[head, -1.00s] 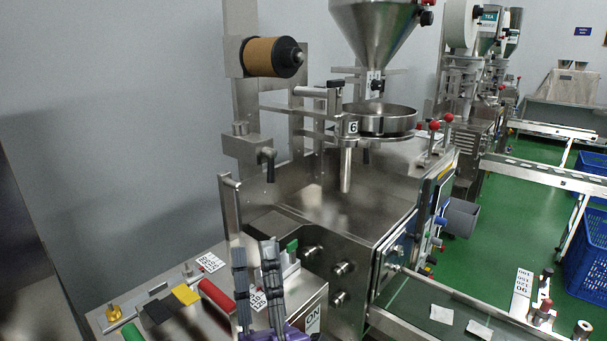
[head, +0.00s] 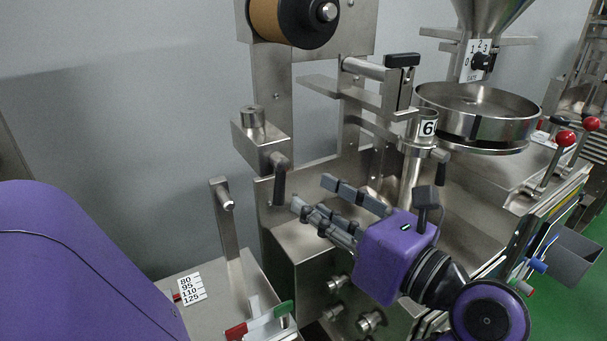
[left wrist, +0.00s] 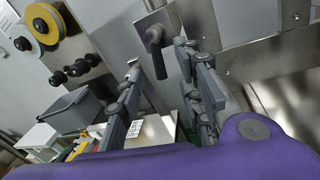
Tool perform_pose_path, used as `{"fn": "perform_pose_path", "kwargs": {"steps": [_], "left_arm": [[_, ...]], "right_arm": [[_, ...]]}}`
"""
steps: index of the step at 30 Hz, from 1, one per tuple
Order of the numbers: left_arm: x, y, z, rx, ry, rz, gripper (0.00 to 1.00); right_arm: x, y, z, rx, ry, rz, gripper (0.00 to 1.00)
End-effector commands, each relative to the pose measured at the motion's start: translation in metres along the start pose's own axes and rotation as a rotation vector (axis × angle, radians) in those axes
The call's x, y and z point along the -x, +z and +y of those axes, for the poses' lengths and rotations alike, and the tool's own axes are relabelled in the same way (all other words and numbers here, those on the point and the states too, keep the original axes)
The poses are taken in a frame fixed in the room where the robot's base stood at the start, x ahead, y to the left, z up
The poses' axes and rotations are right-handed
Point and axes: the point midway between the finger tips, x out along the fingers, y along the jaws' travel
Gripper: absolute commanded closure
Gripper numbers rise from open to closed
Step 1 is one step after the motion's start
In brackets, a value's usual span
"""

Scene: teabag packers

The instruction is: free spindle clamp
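A steel block clamp (head: 262,145) with a round knob on top and a dark lever handle (head: 280,182) stands out from the machine's upright below the brown roll. The lever hangs down. My left gripper (head: 314,194) is open and empty, just right of the lever, its fingers pointing left toward it. In the left wrist view the lever (left wrist: 156,50) shows beyond and between the two parted fingertips (left wrist: 158,55); no contact can be made out. My right gripper is not in view.
The brown roll (head: 280,18) on its spindle is above. A round pan (head: 478,112) and a tube marked 6 (head: 412,165) stand to the right. A thin steel post (head: 227,220) rises at lower left, near a white scale label (head: 190,289).

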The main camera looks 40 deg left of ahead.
Motion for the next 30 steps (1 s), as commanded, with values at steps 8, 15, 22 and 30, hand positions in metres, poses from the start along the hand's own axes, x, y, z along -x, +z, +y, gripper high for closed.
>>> {"fn": "perform_pose_path", "kwargs": {"steps": [8,15,22,30], "left_arm": [[-0.044,0.004,0.003,0.001,0.007,-0.007,0.66],[-0.070,0.002,0.002,-0.001,0.004,-0.005,0.66],[-0.073,0.001,0.001,-0.003,0.003,-0.005,0.66],[-0.073,0.001,0.001,-0.003,0.003,-0.005,0.90]], "right_arm": [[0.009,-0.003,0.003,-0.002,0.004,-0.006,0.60],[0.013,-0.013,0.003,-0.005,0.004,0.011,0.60],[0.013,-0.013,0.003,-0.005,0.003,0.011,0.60],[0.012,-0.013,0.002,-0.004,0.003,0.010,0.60]]}}
